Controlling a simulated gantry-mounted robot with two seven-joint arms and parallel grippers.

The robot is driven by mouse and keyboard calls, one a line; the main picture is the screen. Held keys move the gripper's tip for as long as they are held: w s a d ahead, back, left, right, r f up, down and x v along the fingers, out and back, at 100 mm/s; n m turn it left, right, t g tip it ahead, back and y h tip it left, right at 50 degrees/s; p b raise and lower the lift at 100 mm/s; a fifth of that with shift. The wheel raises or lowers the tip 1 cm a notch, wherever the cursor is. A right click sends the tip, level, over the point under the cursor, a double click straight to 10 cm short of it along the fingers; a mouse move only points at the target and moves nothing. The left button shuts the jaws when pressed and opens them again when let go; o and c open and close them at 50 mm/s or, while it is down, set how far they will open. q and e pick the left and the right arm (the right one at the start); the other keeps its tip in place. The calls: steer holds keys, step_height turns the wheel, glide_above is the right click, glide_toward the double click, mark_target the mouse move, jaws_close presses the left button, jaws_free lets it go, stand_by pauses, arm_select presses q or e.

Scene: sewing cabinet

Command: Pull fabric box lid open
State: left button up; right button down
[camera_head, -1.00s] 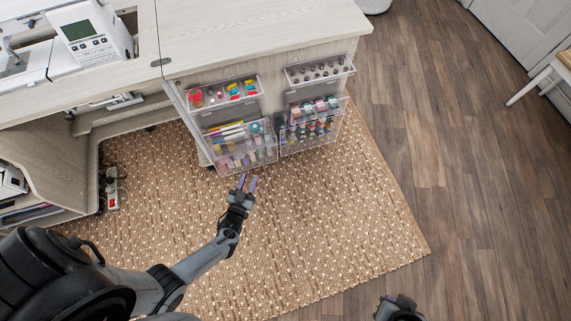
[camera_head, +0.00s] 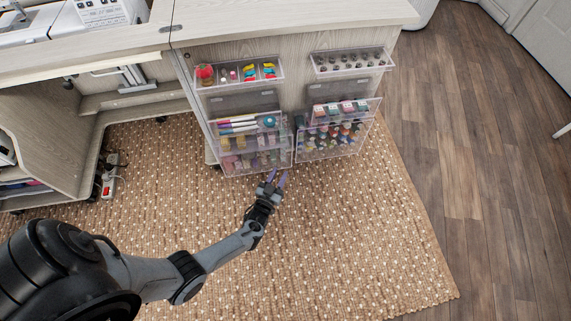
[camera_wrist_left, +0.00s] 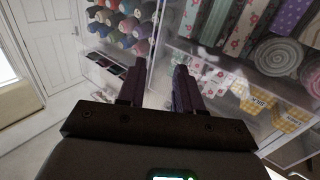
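The fabric box (camera_head: 232,172) is the clear lower-left bin on the cabinet's end panel. It holds rolled fabrics, and pens lie in its upper part. In the left wrist view the clear box front (camera_wrist_left: 215,68) fills the right side, with patterned fabric rolls behind it. I cannot make out its lid edge clearly. My left gripper (camera_head: 276,178) is just below and in front of the box's lower right corner in the head view. In the left wrist view its two fingers (camera_wrist_left: 157,80) are apart with nothing between them. Contact with the box cannot be told. My right gripper is out of view.
A clear bin of thread spools (camera_head: 334,148) hangs right of the fabric box. Small clear trays (camera_head: 240,84) and (camera_head: 352,72) sit above. The cabinet top (camera_head: 290,22) overhangs them. The woven rug (camera_head: 340,240) in front is clear. A power strip (camera_head: 109,183) lies at left.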

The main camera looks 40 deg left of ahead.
arm_select(q)
steer(key=b+x, duration=0.2)
steer(key=x, duration=0.4)
steer(key=shift+w+b, duration=0.35)
steer(key=shift+b, duration=0.05)
steer(key=shift+a, duration=0.15)
jaws_close()
stand_by(1.0)
